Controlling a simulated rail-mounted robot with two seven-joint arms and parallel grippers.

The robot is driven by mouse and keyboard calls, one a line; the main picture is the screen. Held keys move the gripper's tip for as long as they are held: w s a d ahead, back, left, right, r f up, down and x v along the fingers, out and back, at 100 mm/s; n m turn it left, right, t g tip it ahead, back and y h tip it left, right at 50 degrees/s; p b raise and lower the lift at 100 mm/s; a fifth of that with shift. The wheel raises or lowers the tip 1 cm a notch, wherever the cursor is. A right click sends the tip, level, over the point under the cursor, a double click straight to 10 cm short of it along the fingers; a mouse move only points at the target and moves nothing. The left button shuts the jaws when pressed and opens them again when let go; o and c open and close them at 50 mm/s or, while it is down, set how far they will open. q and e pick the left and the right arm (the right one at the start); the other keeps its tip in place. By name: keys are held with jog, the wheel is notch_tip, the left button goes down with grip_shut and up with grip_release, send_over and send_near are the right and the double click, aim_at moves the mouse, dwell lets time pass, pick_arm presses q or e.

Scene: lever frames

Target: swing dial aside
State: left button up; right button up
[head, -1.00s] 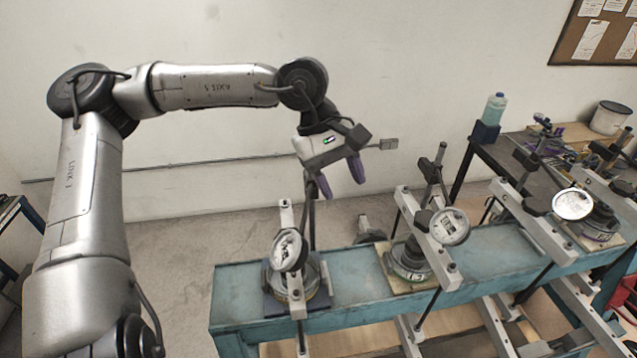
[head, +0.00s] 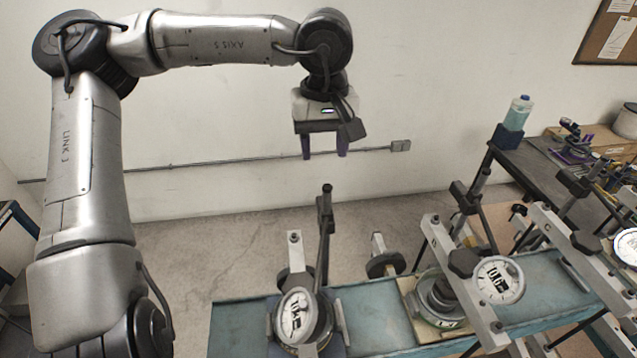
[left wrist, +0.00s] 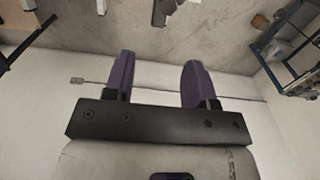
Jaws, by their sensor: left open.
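Three lever frames stand in a row on the blue bench, each with a round white-faced dial. The left dial (head: 296,315) sits low in front of its frame and faces me, tilted. The middle dial (head: 498,281) hangs beside its slanted grey bar. The right dial (head: 628,247) is partly cut off by the picture edge. My left gripper (head: 324,155) is open and empty, pointing down in the air above and behind the left frame's upright dark lever (head: 325,215). Its two purple fingers stand apart in the left wrist view (left wrist: 159,80). My right gripper does not show.
The blue bench (head: 370,312) runs across the bottom. A dark side table (head: 520,160) at right carries a bottle (head: 517,113) and tools. Behind the bench are open concrete floor and a pale wall with a conduit. The air around my left gripper is clear.

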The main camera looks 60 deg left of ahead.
pick_arm(q)
notch_tip(320, 180, down, 12)
jog(key=shift+a+f+p, duration=0.1)
jog(key=shift+a+p, duration=0.05)
jog(key=shift+p, duration=0.6)
jog(key=shift+f, duration=0.9)
grip_shut()
